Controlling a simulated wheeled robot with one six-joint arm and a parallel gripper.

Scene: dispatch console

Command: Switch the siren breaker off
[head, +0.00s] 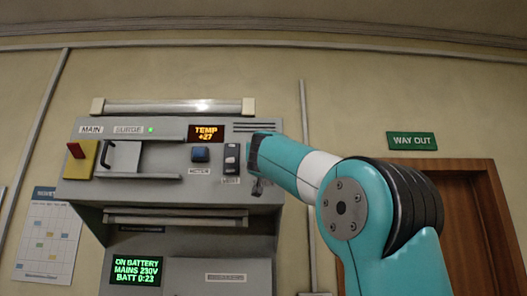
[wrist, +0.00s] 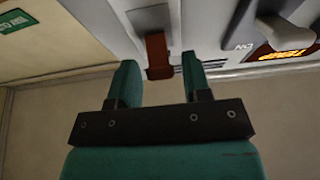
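A red-brown lever or tab (wrist: 157,50) sticks out from the grey console in the wrist view. I cannot read a siren label on it, so I cannot tell if it is the siren breaker. My gripper (wrist: 160,68) is open, with its two teal fingers apart on either side of the lever's end. Whether either finger touches it is unclear. In the head view my gripper (head: 258,165) is at the right edge of the console (head: 110,218) and hides what lies behind it. A black rocker switch (head: 231,158) is just left of it.
The console front also holds a red lever (head: 75,150) on a yellow plate marked MAIN, a blue button (head: 200,155) and an orange TEMP display (head: 206,133). A green screen (head: 137,271) reads ON BATTERY. A wooden door (head: 470,215) stands right, under a WAY OUT sign (head: 412,141).

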